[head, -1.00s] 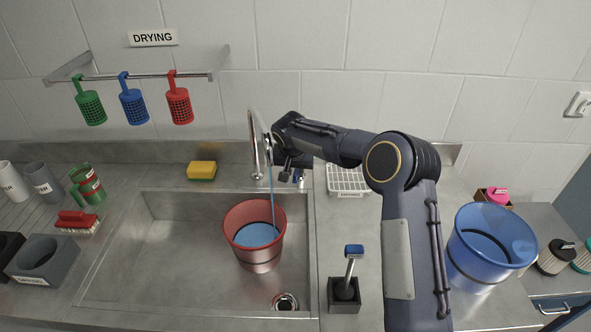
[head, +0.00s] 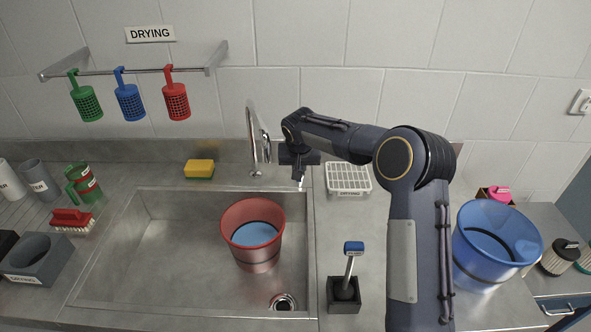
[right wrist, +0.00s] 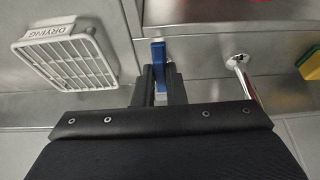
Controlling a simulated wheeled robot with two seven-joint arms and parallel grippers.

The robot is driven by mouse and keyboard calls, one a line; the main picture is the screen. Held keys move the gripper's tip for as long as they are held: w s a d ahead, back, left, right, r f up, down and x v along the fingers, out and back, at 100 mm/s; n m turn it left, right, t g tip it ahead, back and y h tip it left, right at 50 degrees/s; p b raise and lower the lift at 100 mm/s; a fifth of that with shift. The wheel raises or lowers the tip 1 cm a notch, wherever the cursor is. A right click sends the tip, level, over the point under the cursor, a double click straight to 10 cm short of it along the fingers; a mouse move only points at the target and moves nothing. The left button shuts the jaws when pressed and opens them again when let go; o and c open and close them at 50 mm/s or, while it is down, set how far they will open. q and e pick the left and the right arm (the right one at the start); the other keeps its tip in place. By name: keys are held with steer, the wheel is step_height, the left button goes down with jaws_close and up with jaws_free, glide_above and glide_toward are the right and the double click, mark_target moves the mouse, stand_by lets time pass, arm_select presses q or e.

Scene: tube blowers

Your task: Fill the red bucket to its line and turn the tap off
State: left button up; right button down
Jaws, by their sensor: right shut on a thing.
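The red bucket (head: 238,249) stands upright in the steel sink with blue-looking water (head: 254,233) below its rim. In the right wrist view, my right gripper (right wrist: 159,82) is shut on a blue lever (right wrist: 158,52), which looks like the tap handle. The tap's chrome spout (right wrist: 243,75) also shows there. My left gripper is out of view.
A white drying rack (head: 348,178) lies right of my gripper. A brush in a dark holder (head: 344,295) and a blue bucket (head: 490,268) stand right of the sink. A sponge (head: 199,168), mugs and a red brush (head: 73,219) are on the left. The sink's left half is clear.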

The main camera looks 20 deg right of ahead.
steer(key=c, duration=1.5)
jaws_free()
steer(key=b+v, duration=0.1)
steer(key=v, duration=0.7)
steer(key=shift+d, duration=0.1)
steer(key=shift+f, duration=0.1)
